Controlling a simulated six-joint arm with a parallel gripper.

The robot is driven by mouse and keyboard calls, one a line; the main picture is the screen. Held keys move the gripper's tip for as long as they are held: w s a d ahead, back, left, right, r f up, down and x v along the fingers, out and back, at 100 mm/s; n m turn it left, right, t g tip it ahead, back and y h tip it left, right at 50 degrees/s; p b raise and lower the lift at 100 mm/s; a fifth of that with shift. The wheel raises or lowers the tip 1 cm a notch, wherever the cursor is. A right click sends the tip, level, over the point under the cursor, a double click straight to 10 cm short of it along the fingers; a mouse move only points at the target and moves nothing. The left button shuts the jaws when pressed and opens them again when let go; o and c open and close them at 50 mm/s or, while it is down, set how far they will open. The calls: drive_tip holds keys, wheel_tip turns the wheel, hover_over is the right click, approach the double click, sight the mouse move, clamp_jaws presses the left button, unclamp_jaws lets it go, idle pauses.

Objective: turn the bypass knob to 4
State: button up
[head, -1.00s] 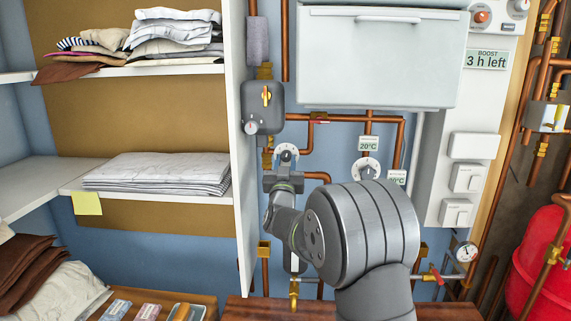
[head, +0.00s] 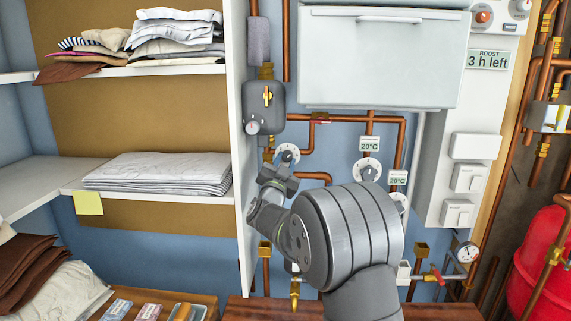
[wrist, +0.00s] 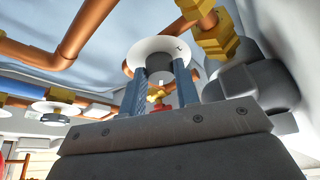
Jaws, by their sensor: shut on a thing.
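The bypass knob sits on a round white dial (head: 288,150) on the copper pipework, right of the shelf unit. My gripper (head: 284,166) reaches up to it from below and is shut on it, tilted in the head view. In the wrist view, the two blue-grey fingers (wrist: 161,75) stand on either side of the dark knob (wrist: 159,61), under the white dial plate (wrist: 143,46). A single mark shows at the plate's right side. The gripper hides part of the dial, and I cannot read the setting.
Two similar dials, an upper (head: 368,170) and a lower (head: 399,200), lie to the right near 20°C labels. The grey valve body (head: 263,107) is just above left. The white shelf side panel (head: 240,190) stands close on the left. Copper pipes run around the knob.

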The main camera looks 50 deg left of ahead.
drive_tip(key=shift+r+m+h, duration=0.1)
drive_tip(key=shift+m+h, duration=0.3)
drive_tip(key=shift+m, duration=0.1)
drive_tip(key=o, duration=1)
drive_tip(key=v, duration=1.7)
drive_tip(key=shift+f, duration=0.4)
